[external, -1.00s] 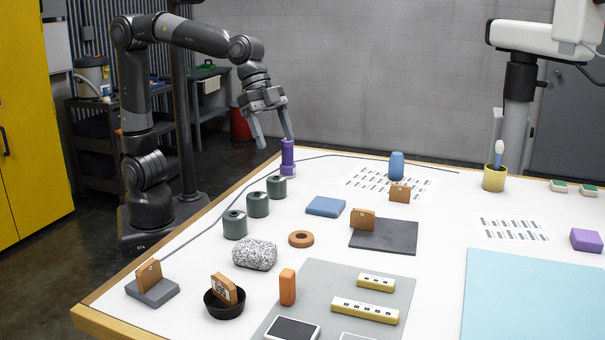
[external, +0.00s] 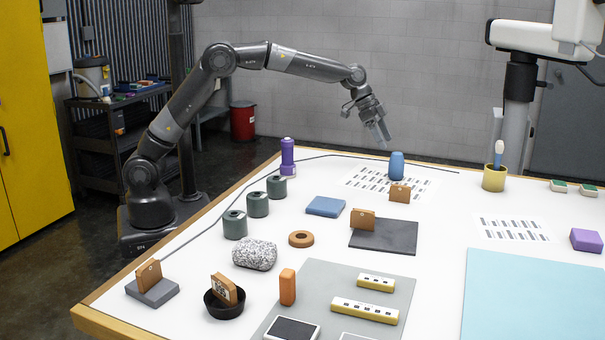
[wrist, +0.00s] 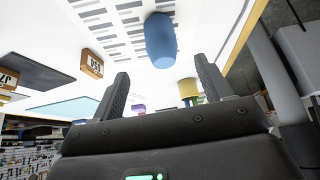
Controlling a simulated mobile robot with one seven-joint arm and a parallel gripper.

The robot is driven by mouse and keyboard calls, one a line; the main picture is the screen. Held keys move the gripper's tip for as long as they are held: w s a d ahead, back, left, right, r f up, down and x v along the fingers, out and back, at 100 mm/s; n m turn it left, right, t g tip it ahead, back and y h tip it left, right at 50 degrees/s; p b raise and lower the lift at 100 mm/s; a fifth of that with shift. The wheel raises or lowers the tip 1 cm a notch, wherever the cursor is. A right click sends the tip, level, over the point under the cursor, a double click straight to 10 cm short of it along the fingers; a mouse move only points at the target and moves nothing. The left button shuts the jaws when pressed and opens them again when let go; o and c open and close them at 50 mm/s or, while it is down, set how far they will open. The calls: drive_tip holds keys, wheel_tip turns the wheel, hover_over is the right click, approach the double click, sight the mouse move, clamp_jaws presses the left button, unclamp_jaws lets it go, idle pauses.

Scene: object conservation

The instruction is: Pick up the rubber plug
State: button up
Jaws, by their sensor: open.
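A blue rounded cylinder (external: 397,166), plug-like in shape, stands upright on the white table near its far edge. In the wrist view this blue cylinder (wrist: 161,40) shows beyond the fingers, between their lines. My gripper (external: 381,138) is open and empty, above and slightly left of it, not touching it. Both fingers of my gripper (wrist: 163,85) show apart in the wrist view. A purple stepped piece (external: 288,158) stands upright at the far left edge. I cannot tell for certain which piece is the rubber plug.
Dark green hollow cylinders (external: 257,205) stand along the left, beside a grey cable (external: 215,218). A small brown block (external: 400,193) stands in front of the blue cylinder. A yellow cup (external: 494,179) with a brush is to the right. A printed sheet (external: 365,181) lies around the blue cylinder.

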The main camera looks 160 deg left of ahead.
sight(397, 164)
drive_tip(key=x, duration=0.4)
drive_tip(key=shift+w+a+f, duration=0.1)
drive_tip(key=shift+w+f, duration=0.1)
drive_tip(key=shift+f, duration=0.1)
drive_tip(key=x, duration=0.5)
drive_tip(key=shift+s+a+f, duration=0.1)
drive_tip(key=shift+a, duration=0.05)
drive_tip(key=c, duration=1)
